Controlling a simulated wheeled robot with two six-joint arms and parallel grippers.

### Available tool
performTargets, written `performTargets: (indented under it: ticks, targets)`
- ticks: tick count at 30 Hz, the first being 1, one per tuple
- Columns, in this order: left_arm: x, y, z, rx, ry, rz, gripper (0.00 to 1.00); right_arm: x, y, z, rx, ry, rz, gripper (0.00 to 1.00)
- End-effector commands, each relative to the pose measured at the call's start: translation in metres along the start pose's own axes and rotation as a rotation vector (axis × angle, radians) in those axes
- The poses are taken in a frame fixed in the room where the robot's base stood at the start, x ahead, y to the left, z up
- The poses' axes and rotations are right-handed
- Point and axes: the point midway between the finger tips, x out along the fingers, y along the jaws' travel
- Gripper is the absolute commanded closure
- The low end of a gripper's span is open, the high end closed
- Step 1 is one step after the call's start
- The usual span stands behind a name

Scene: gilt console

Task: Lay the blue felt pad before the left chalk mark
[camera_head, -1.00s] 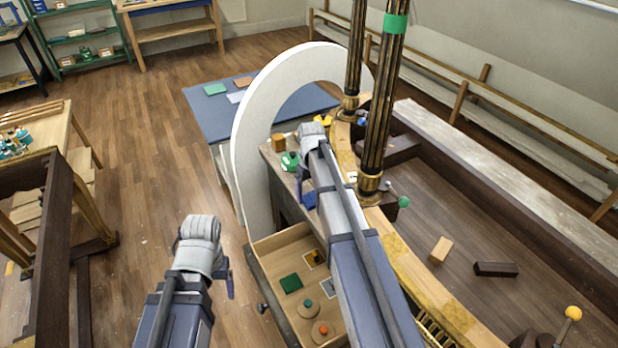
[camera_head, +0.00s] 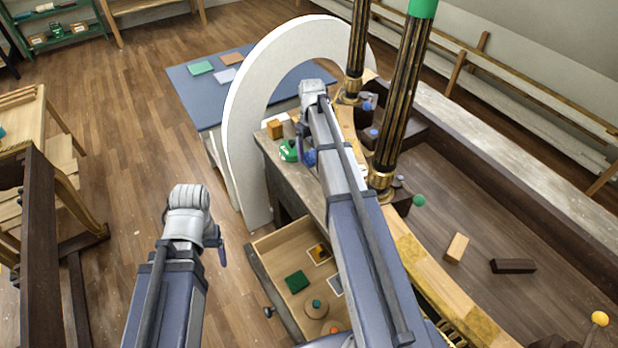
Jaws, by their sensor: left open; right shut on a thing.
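My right gripper (camera_head: 313,92) reaches over the console top (camera_head: 272,150) beside the white arch. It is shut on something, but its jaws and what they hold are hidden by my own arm. A blue patch shows at the left side of that forearm; I cannot tell if it is felt or part of my arm. My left gripper (camera_head: 190,203) hangs open over the wooden floor, left of the open drawer. I cannot make out the blue felt pad or the left chalk mark for certain.
The open drawer (camera_head: 256,267) holds a green square (camera_head: 297,281) and a knobbed disc (camera_head: 315,306). A green object (camera_head: 289,150) and an orange block (camera_head: 275,129) stand on the console. The white arch (camera_head: 240,120) and gilt-black columns (camera_head: 403,100) rise close to my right arm.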

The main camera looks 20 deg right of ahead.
Motion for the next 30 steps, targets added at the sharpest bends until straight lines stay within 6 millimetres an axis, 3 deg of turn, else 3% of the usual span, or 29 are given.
performTargets:
  ticks: [8,20,30]
  targets:
    - [0.008,0.001,0.000,0.000,0.000,0.000,0.22,0.008,0.000,0.000,0.000,0.000,0.000,0.67]
    - [0.062,0.006,-0.003,-0.002,0.000,0.000,0.22,0.062,0.000,0.000,0.000,0.000,0.000,0.67]
    - [0.070,0.007,-0.004,-0.002,0.000,0.000,0.22,0.071,0.000,0.000,0.000,0.000,0.000,0.67]
